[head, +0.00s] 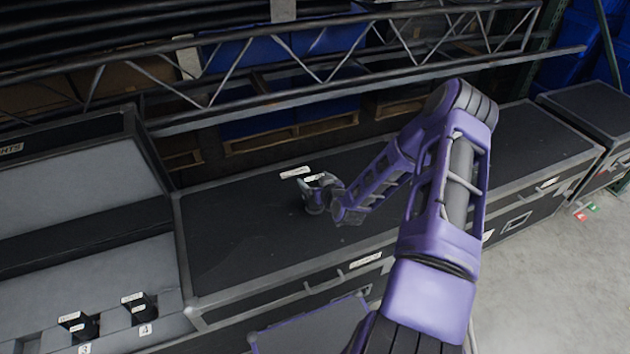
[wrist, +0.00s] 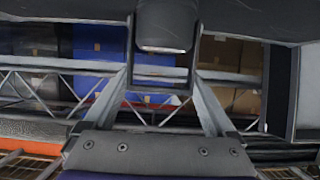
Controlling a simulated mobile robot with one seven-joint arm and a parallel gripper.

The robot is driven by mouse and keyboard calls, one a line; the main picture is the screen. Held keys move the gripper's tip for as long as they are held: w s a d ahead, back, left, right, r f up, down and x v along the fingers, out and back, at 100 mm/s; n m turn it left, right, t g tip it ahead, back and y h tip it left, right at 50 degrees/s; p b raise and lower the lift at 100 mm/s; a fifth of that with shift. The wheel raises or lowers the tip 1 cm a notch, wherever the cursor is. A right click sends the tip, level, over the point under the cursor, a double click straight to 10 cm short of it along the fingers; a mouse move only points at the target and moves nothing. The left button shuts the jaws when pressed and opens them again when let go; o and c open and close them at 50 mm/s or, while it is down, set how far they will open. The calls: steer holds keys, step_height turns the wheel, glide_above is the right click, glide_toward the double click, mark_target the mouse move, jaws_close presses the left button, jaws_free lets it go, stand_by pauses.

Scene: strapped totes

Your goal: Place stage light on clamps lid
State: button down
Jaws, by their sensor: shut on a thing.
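My gripper (head: 322,192) is low over the black lid (head: 250,235) of the long middle case in the head view. It is shut on a dark stage light (head: 313,209), which also shows between the two fingers in the wrist view (wrist: 167,25). I cannot tell whether the light touches the lid. The case's front label (head: 366,260) is too small to read for certain. A small white label (head: 296,172) lies on the lid behind the gripper. The gripper and arm hide part of the lid.
An open case (head: 70,250) on the left has a label ending in "HTS" and dark items (head: 140,307) in slots marked 3 and 4. A metal truss (head: 300,75) runs behind the cases. Another case (head: 595,120) stands at the right. Much of the middle lid is bare.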

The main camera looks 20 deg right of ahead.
steer(key=shift+w+r, duration=0.1)
steer(key=shift+f+b, duration=0.25)
steer(key=shift+b, duration=0.05)
jaws_free()
steer(key=shift+s+r+p, duration=0.25)
steer(key=shift+r+p, duration=0.05)
steer(key=shift+p, duration=0.1)
steer(key=v, duration=1.1)
steer(key=shift+s, duration=0.35)
